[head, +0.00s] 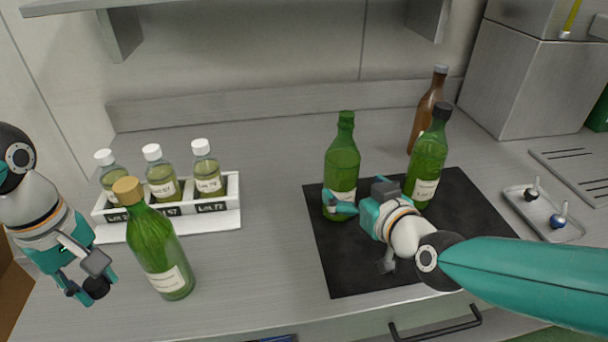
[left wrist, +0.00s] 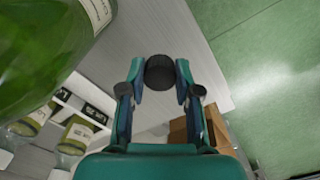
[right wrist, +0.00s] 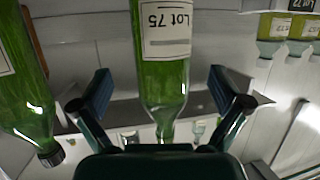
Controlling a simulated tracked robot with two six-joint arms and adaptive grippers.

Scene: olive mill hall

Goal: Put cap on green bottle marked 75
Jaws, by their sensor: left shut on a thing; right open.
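The green bottle marked 75 (head: 344,158) stands upright and uncapped on a dark mat (head: 338,272); its "Lot 75" label reads in the right wrist view (right wrist: 165,70). My right gripper (head: 355,215) is open at this bottle, with its fingers (right wrist: 160,92) to either side of it and gaps visible. My left gripper (head: 90,283) is shut on a black cap (left wrist: 160,72), held at the far left, away from the bottle. The cap also shows in the head view (head: 97,288).
A green bottle with a tan top (head: 165,255) stands beside my left gripper. A black-capped green bottle (head: 430,155) and a brown bottle (head: 424,115) stand right of the marked one. A white rack (head: 225,217) holds small bottles. A tray (head: 540,224) holds two stoppers.

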